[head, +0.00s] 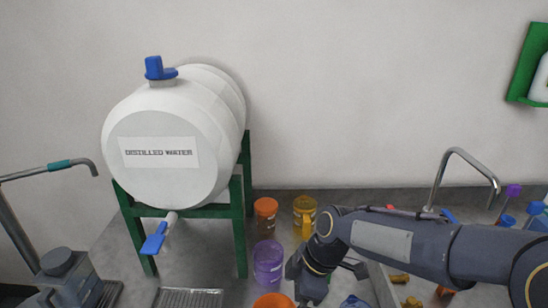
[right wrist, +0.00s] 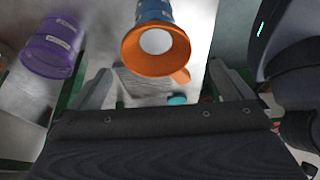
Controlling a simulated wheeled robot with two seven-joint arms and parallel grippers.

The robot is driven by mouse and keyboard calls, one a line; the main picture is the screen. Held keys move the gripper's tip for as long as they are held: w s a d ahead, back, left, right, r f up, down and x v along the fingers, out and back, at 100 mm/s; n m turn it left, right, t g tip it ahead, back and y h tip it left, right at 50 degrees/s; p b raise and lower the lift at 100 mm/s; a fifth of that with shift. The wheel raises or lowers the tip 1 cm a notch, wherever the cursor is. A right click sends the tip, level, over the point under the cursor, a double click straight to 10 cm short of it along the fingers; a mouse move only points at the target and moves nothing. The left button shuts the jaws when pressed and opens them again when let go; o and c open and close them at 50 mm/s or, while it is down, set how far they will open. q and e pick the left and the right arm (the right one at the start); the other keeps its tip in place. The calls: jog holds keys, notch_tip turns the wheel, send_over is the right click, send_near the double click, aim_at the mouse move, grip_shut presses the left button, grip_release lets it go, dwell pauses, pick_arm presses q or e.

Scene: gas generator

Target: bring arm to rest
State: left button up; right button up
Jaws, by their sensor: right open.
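My right arm comes in from the right in the head view, and its wrist and gripper (head: 318,278) hang over the counter beside the containers. The right wrist view shows the two fingers of that gripper (right wrist: 160,88) spread apart, with nothing held between them. A purple container (head: 268,262) stands just left of the gripper. My left gripper is not in view.
A white distilled-water tank (head: 172,135) sits on a green stand (head: 240,210) at the left. An orange-brown jar (head: 265,215) and a yellow jug (head: 304,215) stand behind the purple container. A curved tap (head: 462,155) rises at the right. The air above the counter's middle is open.

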jog(key=s+d+r+m+t+y, duration=0.1)
jog(key=s+d+r+m, duration=0.15)
jog(key=d+m, duration=0.2)
jog(key=s+d+r+m+t, duration=0.1)
jog(key=s+d+r+m, duration=0.1)
jog(key=s+d+m, duration=0.3)
jog(key=s+d+f+m+t+h, duration=0.1)
jog(key=s+d+m+t, duration=0.2)
jog(key=s+d+m, duration=0.4)
jog(key=s+m, duration=0.2)
jog(key=m, duration=0.1)
jog(key=shift+s+f+t+h, duration=0.3)
jog(key=shift+s, duration=0.1)
